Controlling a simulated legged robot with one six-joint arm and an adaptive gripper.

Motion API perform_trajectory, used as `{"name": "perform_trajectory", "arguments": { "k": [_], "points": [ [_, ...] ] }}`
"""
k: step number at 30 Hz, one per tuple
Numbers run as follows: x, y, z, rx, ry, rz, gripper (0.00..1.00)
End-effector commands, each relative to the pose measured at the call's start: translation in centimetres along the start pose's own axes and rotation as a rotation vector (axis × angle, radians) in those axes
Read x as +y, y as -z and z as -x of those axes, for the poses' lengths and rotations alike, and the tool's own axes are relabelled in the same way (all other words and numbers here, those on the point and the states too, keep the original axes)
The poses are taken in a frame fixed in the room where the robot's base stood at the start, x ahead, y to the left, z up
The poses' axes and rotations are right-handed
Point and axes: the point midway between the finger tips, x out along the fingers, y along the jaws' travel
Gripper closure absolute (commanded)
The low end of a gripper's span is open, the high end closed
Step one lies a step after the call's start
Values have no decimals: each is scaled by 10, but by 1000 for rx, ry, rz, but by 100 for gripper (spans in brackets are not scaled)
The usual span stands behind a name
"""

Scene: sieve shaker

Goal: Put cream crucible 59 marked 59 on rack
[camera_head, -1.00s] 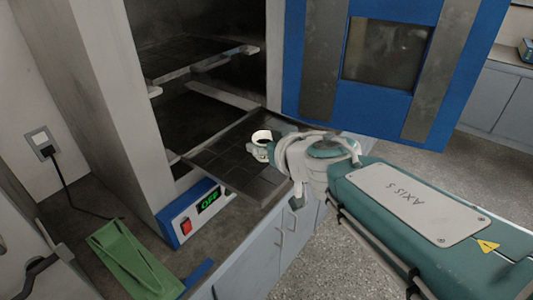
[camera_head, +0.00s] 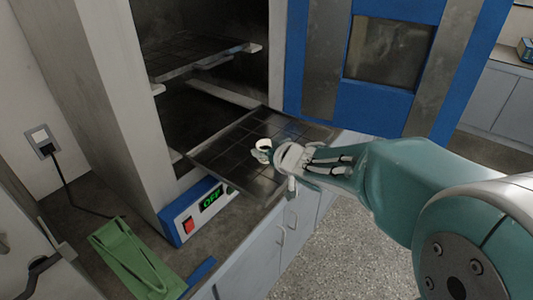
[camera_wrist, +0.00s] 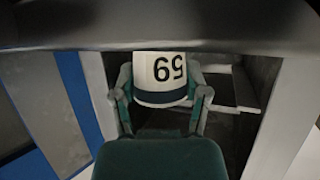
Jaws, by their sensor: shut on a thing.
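The cream crucible marked 59 (camera_wrist: 162,75) shows in the wrist view, its number upside down and a dark band round one end. My gripper (camera_wrist: 162,92) is shut on it, one finger at each side. In the head view the crucible (camera_head: 264,145) is small and partly hidden by my gripper (camera_head: 262,153), over the right part of the pulled-out dark rack (camera_head: 228,150). I cannot tell whether the crucible touches the rack. The rack is marked into squares and sticks out of the open oven.
The blue oven door (camera_head: 395,60) stands open behind my arm. An upper shelf (camera_head: 200,62) is inside the oven. A control panel reading OFF (camera_head: 205,205) sits below the rack. A green holder (camera_head: 135,258) lies on the counter at the lower left. The rack's squares look empty.

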Motion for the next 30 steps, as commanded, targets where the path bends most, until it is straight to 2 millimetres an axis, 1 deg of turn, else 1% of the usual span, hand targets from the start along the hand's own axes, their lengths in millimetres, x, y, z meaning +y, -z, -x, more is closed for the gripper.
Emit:
{"name": "perform_trajectory", "arguments": {
  "k": [1,4,14,15,17,18,30],
  "points": [
    [0,-6,-3,-1,0,-2,89],
    [0,-13,-5,1,-1,0,89],
    [0,-15,-6,1,-2,1,89],
    [0,-16,-6,1,-2,2,36],
    [0,-15,-6,1,-2,2,9],
    [0,-15,-6,1,-2,2,6],
    [0,-14,-6,2,-2,2,6]
  ]
}}
